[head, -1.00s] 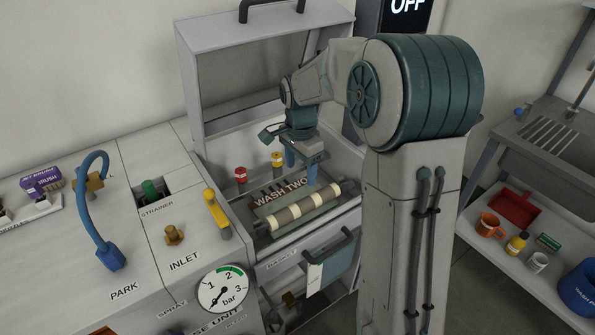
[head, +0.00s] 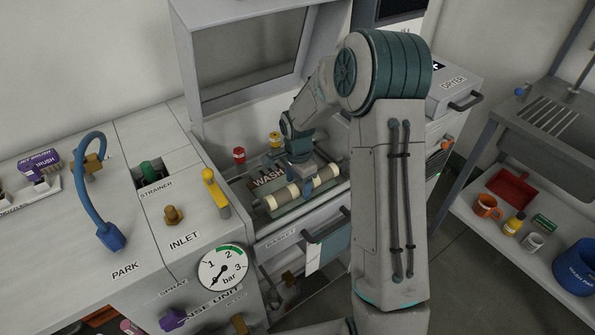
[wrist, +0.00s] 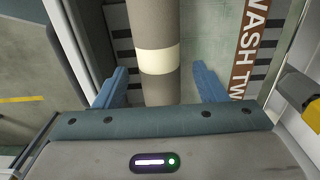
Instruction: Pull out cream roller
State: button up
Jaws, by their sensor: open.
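The roller (head: 278,200), grey-brown with cream bands, lies in the open wash bay under the raised lid. In the wrist view the roller (wrist: 155,25) runs up the picture, with one cream band (wrist: 158,60) just ahead of my gripper (wrist: 160,88). My gripper's two blue fingers are apart, one on each side of the roller, with a visible gap on each side. In the head view my gripper (head: 304,184) is down at the roller's middle and hides part of it. The WASH TWO label (wrist: 247,45) lies right of the roller in the wrist view.
The raised lid (head: 250,60) stands behind the bay. A red knob (head: 239,156) and a yellow knob (head: 275,140) stand at the bay's back edge. A dark handle (head: 326,226) sits on the front below. A yellow lever (head: 215,194) stands to the left.

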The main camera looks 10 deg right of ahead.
aim_at(298, 183)
jog(key=shift+f, duration=0.4)
jog(key=shift+c, duration=0.4)
jog(key=c, duration=1.1)
jog(key=shift+r+p, duration=0.3)
jog(key=shift+r, duration=0.4)
jog(key=shift+r+p, duration=1.65)
jog(key=shift+r, duration=1.45)
